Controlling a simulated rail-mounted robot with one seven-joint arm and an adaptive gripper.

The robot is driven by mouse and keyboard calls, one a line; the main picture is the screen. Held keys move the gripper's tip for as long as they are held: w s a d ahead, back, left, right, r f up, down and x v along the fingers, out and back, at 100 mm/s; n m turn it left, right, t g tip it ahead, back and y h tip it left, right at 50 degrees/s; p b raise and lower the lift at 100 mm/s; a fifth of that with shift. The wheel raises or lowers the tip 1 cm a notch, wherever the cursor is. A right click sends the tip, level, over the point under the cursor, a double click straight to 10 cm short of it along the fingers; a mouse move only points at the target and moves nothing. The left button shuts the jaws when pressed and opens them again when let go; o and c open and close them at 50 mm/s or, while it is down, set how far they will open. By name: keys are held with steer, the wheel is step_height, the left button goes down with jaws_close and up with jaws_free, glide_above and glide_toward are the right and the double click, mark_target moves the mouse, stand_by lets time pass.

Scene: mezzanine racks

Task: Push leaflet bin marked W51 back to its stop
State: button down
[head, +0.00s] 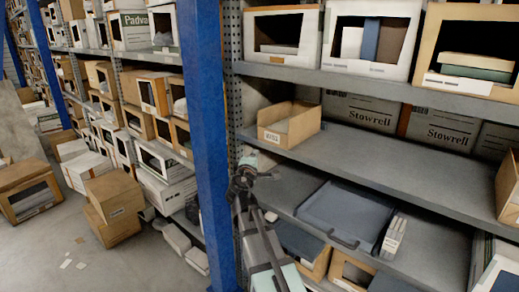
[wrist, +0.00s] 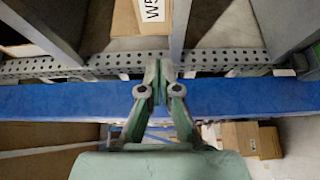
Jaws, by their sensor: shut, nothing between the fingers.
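An open-topped cardboard leaflet bin (head: 298,126) stands at the left end of the middle shelf in the head view. Its front sits near the shelf's front edge, and a white label is on that front, too small to read surely. In the wrist view part of the bin (wrist: 125,20) shows at the top, its label cut off after "W5". My gripper (wrist: 160,70) is shut and empty, over the blue upright in the wrist view. In the head view my gripper (head: 248,165) is below and left of the bin, apart from it.
A blue rack upright (head: 210,140) stands just left of my arm. A dark blue tray (head: 345,212) lies on the shelf below. Cartons (head: 112,205) stand in the aisle.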

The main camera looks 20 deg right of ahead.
steer(key=p, duration=0.3)
glide_toward(268, 139)
steer(key=w, duration=0.5)
steer(key=d+p, duration=0.1)
steer(key=d, duration=0.1)
steer(key=shift+d+r, duration=0.15)
steer(key=shift+d, duration=0.25)
steer(key=shift+w+d+p, duration=0.1)
steer(key=shift+d+p, duration=0.25)
steer(key=shift+d, duration=0.1)
